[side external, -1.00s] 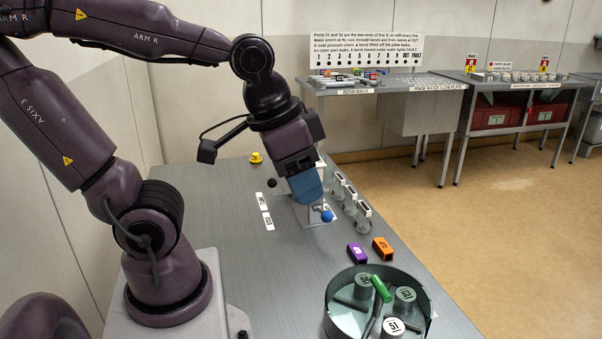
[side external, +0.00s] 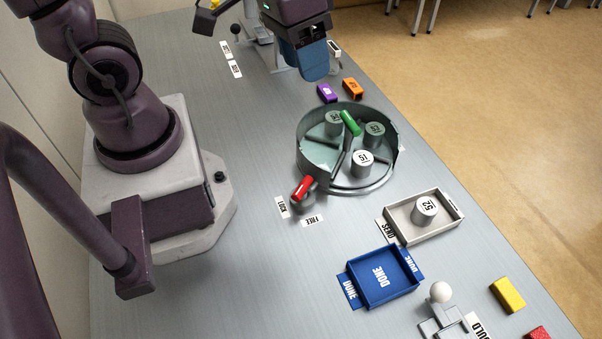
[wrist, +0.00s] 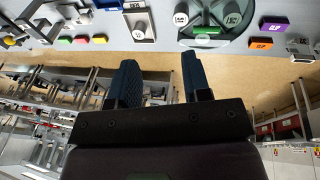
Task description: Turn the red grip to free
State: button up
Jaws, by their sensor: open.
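The red grip (side external: 303,188) sits on a small round grey base on the table, beside the near-left wall of the round drum (side external: 395,178). It lies tilted, its upper end toward the drum. A FREE label (side external: 312,221) lies just below it, and another white label (side external: 282,206), hard to read, lies to its left. My gripper (side external: 314,76) hangs at the top of the side view, beyond the drum and well away from the red grip. In the wrist view my gripper (wrist: 157,70) shows two separated blue fingers with nothing between them. I cannot make out the red grip there.
The drum has a green handle (side external: 351,123) and several grey cylinders. Purple (side external: 327,93) and orange (side external: 352,88) blocks stand behind it. A grey tray (side external: 455,224) with a cylinder and a blue DONE tray (side external: 352,293) are in front. Table left of the drum is clear.

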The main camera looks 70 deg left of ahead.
jog(key=w+d+f+n+t+h, duration=0.2)
jog(key=w+d+f+n+h, duration=0.15)
jog(key=w+d, duration=0.35)
jog(key=n+g+y, duration=0.4)
jog(key=g+y, duration=0.2)
jog(key=y, duration=0.2)
send_near(301, 188)
jog(key=shift+h, duration=0.25)
jog(key=x, duration=0.9)
jog(key=shift+a, duration=0.2)
grip_shut()
